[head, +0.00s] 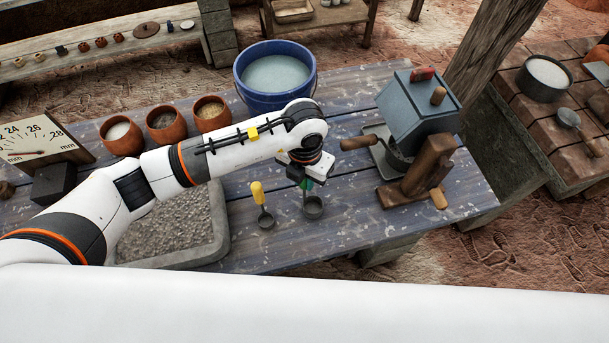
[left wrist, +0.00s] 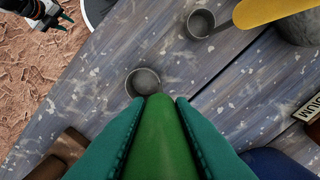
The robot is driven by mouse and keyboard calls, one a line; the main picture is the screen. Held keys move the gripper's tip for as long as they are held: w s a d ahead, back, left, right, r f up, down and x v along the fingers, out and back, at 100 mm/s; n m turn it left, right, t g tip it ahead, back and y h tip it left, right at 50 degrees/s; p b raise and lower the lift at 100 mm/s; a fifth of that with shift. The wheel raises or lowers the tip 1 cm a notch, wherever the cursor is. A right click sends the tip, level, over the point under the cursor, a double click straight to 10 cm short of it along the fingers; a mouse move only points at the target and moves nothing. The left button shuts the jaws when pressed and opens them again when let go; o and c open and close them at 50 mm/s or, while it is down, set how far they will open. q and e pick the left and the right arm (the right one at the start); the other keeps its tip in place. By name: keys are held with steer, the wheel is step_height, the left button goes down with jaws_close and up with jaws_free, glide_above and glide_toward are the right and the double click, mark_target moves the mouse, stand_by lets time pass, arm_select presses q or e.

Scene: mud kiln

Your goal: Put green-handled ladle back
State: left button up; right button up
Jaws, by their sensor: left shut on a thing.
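My left gripper (head: 303,172) is over the middle of the blue-grey table, shut on the green handle of the ladle. The green-handled ladle hangs below it with its grey cup (head: 312,207) down. In the left wrist view the green handle (left wrist: 155,140) lies between the teal fingers, with the cup beyond it. I cannot tell whether the cup touches the table. A yellow-handled ladle (head: 258,195) stands just to the left, apart from it, and also shows in the left wrist view (left wrist: 265,12). My right gripper (left wrist: 55,22) shows at that view's top left corner, fingertips apart and empty.
A blue bucket (head: 270,98) of pale liquid and several clay pots (head: 164,125) stand behind my left arm. A grey crank-handled box on a wooden stand (head: 418,110) is to the right. A tray of gravel (head: 170,225) lies left. The table's front right is clear.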

arm_select(q)
steer(key=o, duration=0.9)
steer(key=shift+r, duration=0.3)
step_height(320, 180, up, 11)
steer(key=b, duration=0.3)
steer(key=shift+f, duration=0.2)
steer(key=shift+r, duration=0.5)
steer(key=shift+s, duration=0.1)
